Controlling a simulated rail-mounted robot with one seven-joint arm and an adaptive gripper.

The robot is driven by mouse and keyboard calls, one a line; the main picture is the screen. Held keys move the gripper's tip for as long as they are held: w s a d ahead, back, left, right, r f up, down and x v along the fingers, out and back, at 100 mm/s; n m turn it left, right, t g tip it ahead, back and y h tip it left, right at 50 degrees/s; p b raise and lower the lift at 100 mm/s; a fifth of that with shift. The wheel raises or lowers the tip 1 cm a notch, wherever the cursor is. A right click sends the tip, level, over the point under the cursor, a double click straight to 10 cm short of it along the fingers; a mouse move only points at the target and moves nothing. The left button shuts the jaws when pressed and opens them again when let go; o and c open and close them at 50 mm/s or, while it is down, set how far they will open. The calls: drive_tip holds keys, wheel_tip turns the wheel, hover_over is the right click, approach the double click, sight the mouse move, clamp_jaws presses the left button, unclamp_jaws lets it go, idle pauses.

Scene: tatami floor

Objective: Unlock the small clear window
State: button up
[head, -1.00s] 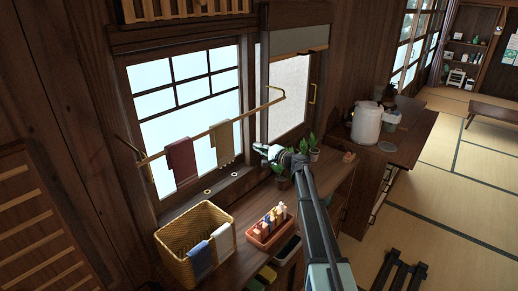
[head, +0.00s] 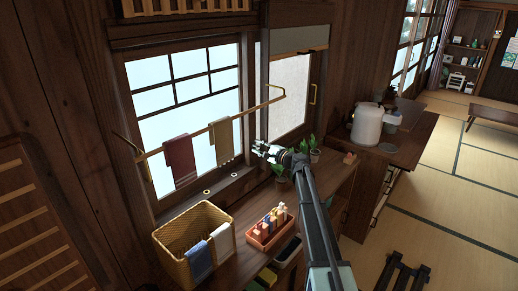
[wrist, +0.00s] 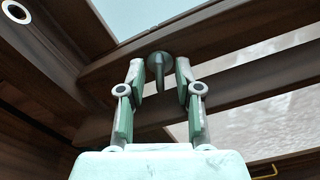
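The small clear window (head: 190,97) is set in the dark wooden wall in the head view, with a dark frame and crossbars. In the wrist view a dark latch with a round base and a tapered lever (wrist: 160,72) sits on the wooden frame, its lever pointing down in the picture. My gripper (wrist: 160,80) is open, with one finger on each side of the lever. Gaps seem to show between lever and fingers, so I see no clear contact. In the head view my gripper (head: 262,149) is at the window frame's lower right; the latch is too small to tell there.
A rail with a red towel (head: 181,158) and a tan towel (head: 222,141) crosses before the window. A wicker basket (head: 180,237), an orange tray (head: 257,237) and potted plants (head: 315,154) stand on the counter below. A frosted pane (head: 288,97) is at right.

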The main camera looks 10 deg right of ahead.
drive_tip(key=v, duration=1.2)
idle(0.3)
